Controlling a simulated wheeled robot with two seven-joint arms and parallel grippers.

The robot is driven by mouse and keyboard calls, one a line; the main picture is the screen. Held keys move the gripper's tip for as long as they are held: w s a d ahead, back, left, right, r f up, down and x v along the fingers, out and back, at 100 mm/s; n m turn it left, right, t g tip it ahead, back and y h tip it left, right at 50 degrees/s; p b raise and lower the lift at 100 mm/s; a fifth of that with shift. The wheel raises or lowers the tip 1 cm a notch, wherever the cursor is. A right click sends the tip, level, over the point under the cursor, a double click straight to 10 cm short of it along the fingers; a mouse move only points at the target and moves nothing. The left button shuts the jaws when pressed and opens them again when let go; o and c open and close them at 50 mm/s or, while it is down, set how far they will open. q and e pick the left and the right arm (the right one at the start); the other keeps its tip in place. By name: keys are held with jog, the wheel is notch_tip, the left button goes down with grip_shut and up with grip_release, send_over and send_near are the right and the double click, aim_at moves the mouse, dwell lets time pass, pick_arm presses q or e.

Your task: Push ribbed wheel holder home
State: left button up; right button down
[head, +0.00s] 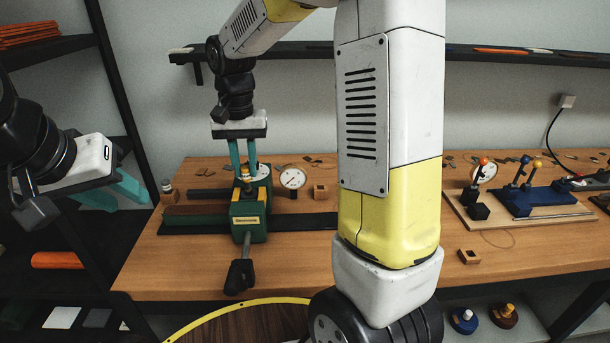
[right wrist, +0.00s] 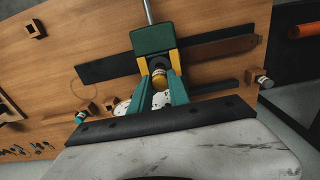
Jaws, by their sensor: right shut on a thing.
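The green press (head: 249,215) stands on the wooden bench, its lever with a black grip pointing towards the front. My right gripper (head: 245,175) reaches down over the back of the press. My left gripper (head: 117,191) is open and empty, left of the bench.
A dial gauge (head: 292,178) and a small wooden block (head: 320,191) stand right of the press. A blue fixture (head: 540,200) is on the bench's right. A dark shelf (head: 60,47) is at left. My right arm hides the bench's middle.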

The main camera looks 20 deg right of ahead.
aim_at(247, 179)
jog(key=shift+f, duration=0.15)
jog(key=shift+f, duration=1.6)
jog(key=shift+f, duration=0.1)
jog(key=c, duration=1.2)
grip_release()
jog(key=shift+o, duration=0.2)
notch_tip(247, 179, up, 8)
jog(key=shift+f, duration=0.15)
